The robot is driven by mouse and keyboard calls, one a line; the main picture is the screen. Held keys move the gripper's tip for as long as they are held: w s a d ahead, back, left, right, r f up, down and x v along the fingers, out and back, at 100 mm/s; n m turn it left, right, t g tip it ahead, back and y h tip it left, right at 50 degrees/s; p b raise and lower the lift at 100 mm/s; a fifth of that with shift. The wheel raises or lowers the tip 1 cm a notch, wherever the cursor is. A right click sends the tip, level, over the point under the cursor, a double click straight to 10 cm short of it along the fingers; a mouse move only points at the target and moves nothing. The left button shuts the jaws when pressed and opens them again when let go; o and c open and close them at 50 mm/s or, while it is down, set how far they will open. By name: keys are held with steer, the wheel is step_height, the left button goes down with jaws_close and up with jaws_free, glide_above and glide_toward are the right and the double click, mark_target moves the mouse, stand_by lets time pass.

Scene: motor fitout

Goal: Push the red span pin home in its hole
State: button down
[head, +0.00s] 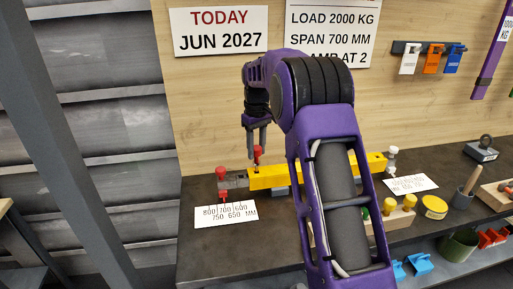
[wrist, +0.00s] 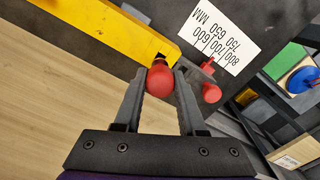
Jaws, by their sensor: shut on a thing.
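The red pin with a round knob (wrist: 160,83) is between my gripper's fingertips (wrist: 161,76) in the wrist view. My gripper is shut on it. In the head view the pin (head: 257,151) stands upright at the left end of the yellow beam (head: 285,175), under my gripper (head: 257,138). The pin's lower end and its hole are hidden, so I cannot tell how deep it sits. A second red knob (head: 221,172) stands on the grey sleeve (head: 236,181) to the left, apart from my gripper.
A card of span numbers (head: 226,214) lies in front of the sleeve, with a small red pointer (head: 223,194) above it. A white-topped fitting (head: 391,158) stands at the beam's right end. The wood panel (head: 215,100) rises behind.

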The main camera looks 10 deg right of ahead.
mark_target(256, 157)
steer(key=shift+f+b, duration=0.8)
steer(key=shift+f, duration=0.9)
steer(key=shift+c, duration=2)
jaws_free()
steer(key=shift+r, duration=0.1)
step_height(256, 157, up, 17)
steer(key=p, duration=0.3)
steer(key=shift+d+r, duration=0.1)
